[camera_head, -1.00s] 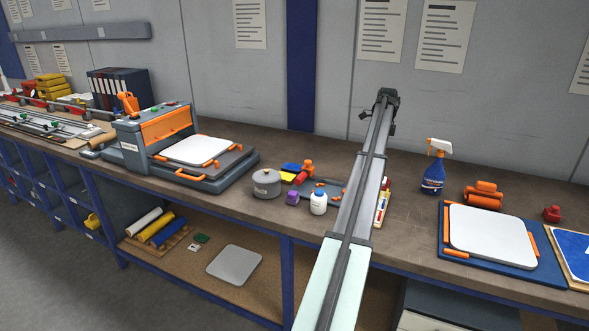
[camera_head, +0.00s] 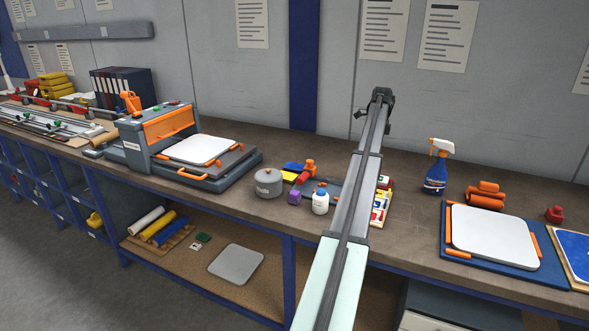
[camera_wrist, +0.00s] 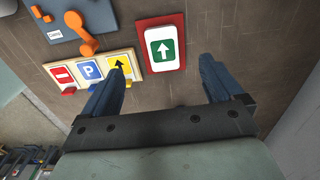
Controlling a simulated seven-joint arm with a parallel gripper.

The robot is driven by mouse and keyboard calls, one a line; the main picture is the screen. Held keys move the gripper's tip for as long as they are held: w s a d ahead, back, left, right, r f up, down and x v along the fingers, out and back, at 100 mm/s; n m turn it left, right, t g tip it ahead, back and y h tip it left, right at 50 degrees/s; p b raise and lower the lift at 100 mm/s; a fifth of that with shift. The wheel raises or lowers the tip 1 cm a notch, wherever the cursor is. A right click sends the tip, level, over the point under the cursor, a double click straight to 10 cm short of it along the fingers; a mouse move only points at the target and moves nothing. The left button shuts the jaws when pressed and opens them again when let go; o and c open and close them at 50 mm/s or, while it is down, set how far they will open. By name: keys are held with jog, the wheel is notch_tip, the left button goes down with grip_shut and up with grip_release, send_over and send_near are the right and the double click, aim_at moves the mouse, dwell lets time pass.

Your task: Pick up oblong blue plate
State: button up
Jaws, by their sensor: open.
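A blue P sign (camera_wrist: 88,69) stands in a rack between a red and a yellow sign, left of the fingers.
A green arrow sign (camera_wrist: 165,47) on a red base lies beyond the fingers. A spray bottle (camera_head: 437,170) stands right of my arm.

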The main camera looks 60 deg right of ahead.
jog(key=w+a+f+n+t, duration=0.1)
jog(key=w+a, duration=0.1)
jog(key=w, duration=1)
jog(key=w+a+n+t, duration=0.1)
jog(key=w+a, duration=0.1)
jog(key=w, duration=0.9)
jog(key=m+t, duration=0.2)
jog(key=t, duration=0.1)
send_near(295, 166)
jog(key=shift+w+d+f+g, duration=0.15)
jog(key=shift+w+d+f, duration=0.05)
jog(key=shift+w+f, duration=0.35)
jog(key=shift+w+d+f+g, duration=0.15)
jog(key=shift+w+f, duration=0.3)
jog(key=shift+f, duration=0.1)
jog(key=shift+w+a+f, duration=0.15)
jog(key=shift+a+f, duration=0.1)
jog(key=shift+f, duration=0.45)
jog(key=shift+x, duration=1.9)
jog(key=shift+a, duration=0.15)
jog(key=shift+c, duration=0.2)
jog(key=c, duration=1.1)
jog(key=shift+r, duration=0.1)
